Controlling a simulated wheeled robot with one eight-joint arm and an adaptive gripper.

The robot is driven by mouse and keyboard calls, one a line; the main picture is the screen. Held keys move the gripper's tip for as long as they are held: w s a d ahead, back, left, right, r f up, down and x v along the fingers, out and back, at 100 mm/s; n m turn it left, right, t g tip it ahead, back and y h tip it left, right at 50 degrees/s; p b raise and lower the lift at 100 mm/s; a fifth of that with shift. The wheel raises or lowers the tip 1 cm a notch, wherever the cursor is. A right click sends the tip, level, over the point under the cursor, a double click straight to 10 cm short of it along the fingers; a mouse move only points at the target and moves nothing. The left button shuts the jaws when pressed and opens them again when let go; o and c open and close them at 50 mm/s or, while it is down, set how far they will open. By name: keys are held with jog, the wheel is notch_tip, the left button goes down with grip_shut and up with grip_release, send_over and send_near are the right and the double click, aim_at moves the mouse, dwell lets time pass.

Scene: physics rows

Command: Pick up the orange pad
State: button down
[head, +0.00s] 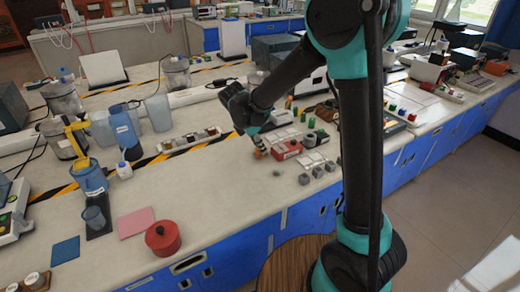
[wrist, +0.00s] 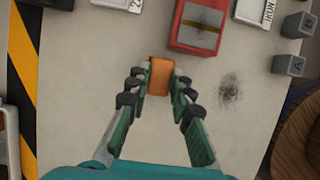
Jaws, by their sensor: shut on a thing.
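The orange pad (wrist: 161,77) is a small block with rounded edges. In the wrist view it sits between the two fingertips of my gripper (wrist: 158,88), which is shut on it. In the head view my gripper (head: 257,148) is low at the bench top, and a bit of the orange pad (head: 258,154) shows at its tip. I cannot tell whether the pad touches the bench or is just above it.
A red box (wrist: 198,27) lies just beyond the pad to the right. Grey lettered cubes (wrist: 290,65) stand farther right. A dark smudge (wrist: 229,88) marks the bench. Black-yellow tape (wrist: 22,70) runs at left. A red pot (head: 163,238) stands near the front edge.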

notch_tip(320, 180, up, 19)
dwell(0.4)
jog(key=shift+r, duration=0.1)
